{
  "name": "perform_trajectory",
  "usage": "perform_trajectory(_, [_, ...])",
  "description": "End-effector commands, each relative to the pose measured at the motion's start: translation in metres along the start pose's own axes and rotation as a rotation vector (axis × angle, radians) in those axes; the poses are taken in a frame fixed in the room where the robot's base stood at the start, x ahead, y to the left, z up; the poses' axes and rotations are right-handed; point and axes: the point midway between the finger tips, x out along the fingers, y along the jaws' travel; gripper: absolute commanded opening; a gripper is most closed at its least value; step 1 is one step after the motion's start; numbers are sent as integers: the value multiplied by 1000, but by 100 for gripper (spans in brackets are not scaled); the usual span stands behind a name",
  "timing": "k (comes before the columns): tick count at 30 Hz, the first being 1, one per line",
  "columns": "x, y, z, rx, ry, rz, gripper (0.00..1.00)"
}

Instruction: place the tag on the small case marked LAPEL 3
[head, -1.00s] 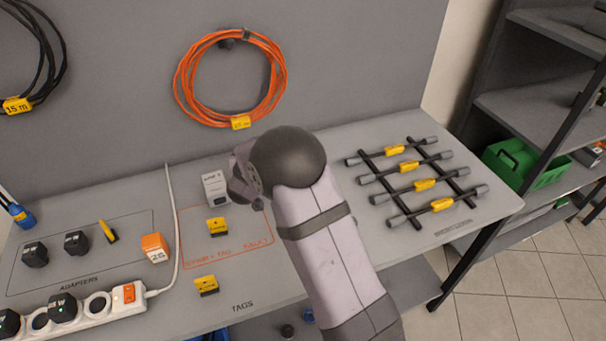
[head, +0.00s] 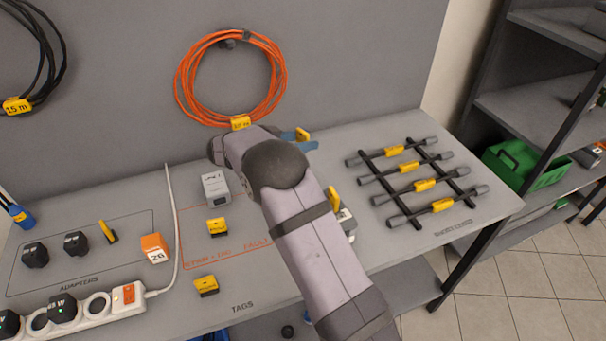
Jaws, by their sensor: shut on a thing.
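My gripper (head: 304,141) is beyond the arm's wrist, in front of the back panel; its blue fingers are shut on a small yellow tag (head: 302,133), above the bench. A small pale grey case (head: 215,188) stands on the bench left of my arm; its marking is too small to read. Another pale object (head: 346,221) is mostly hidden behind my arm, with a yellow piece (head: 333,199) upright beside or on it; I cannot tell which. I cannot tell which of these is LAPEL 3.
Two yellow tags (head: 217,227) (head: 206,286) lie on the bench. An orange cable coil (head: 181,75) hangs on the panel behind my gripper. A rack of tagged rods (head: 412,182) lies at right. A power strip (head: 88,311) and adapters (head: 76,243) are at left.

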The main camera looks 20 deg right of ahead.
Motion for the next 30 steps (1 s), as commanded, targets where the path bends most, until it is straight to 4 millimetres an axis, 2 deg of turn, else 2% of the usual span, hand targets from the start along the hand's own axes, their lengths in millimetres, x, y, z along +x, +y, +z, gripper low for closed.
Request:
perform_trajectory(11, [1,2,-1,-17,0,-44,14])
perform_trajectory(14, [4,2,5,-18,0,-44,14])
perform_trajectory(24, [21,2,47,-19,0,-45,14])
perform_trajectory(30, [23,2,52,-16,0,-45,14])
